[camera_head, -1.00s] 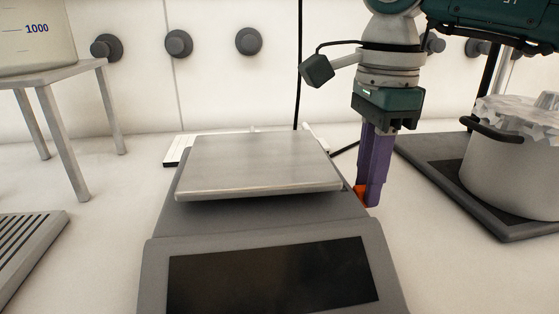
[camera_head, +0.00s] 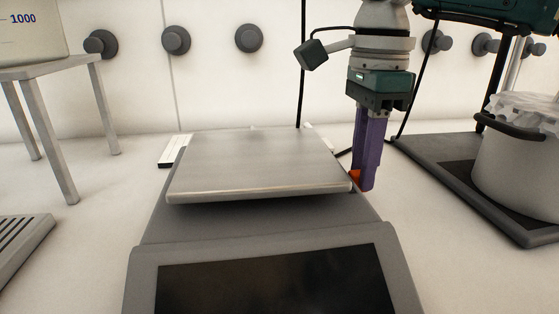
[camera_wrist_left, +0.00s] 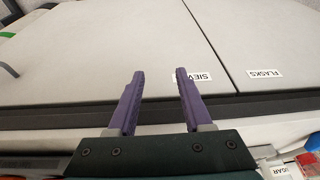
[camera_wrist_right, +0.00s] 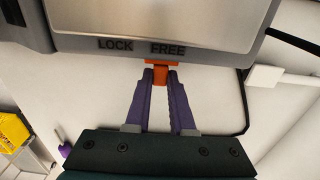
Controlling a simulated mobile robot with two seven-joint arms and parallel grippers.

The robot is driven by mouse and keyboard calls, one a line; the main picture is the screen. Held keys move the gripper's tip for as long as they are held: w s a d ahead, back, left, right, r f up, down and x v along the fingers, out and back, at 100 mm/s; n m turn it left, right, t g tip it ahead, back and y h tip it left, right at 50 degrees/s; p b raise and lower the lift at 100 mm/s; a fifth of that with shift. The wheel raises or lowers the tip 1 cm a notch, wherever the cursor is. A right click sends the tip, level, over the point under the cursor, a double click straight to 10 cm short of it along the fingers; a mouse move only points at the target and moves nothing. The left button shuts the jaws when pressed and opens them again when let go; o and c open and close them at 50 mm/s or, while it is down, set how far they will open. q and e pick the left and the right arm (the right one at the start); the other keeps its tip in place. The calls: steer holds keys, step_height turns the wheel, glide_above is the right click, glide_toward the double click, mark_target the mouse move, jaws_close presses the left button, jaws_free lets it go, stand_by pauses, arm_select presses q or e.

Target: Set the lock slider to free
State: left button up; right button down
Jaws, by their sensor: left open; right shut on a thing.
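The balance has a steel pan (camera_head: 255,165) and a dark display (camera_head: 275,280). Its orange lock slider (camera_wrist_right: 161,72) sticks out from the side, below the start of the word FREE (camera_wrist_right: 168,49) and to the right of LOCK (camera_wrist_right: 115,45) in the right wrist view. A bit of the orange slider shows in the head view (camera_head: 355,178) beside the pan's right edge. My right gripper (camera_wrist_right: 161,76) points down beside the balance, its purple fingers shut on the slider. My left gripper (camera_wrist_left: 160,75) is open and empty, seen only in the left wrist view.
A pot (camera_head: 520,165) stands on a dark plate at the right. A metal stand (camera_head: 55,72) bearing a large vessel (camera_head: 30,35) is at the left, with a slotted tray (camera_head: 22,240) in front. Pale panels labelled FLASKS (camera_wrist_left: 265,73) lie ahead of my left gripper.

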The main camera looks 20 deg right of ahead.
steer(key=c, duration=0.8)
jaws_free()
steer(key=shift+w, duration=0.15)
steer(key=shift+o, duration=0.2)
step_height(320, 180, up, 10)
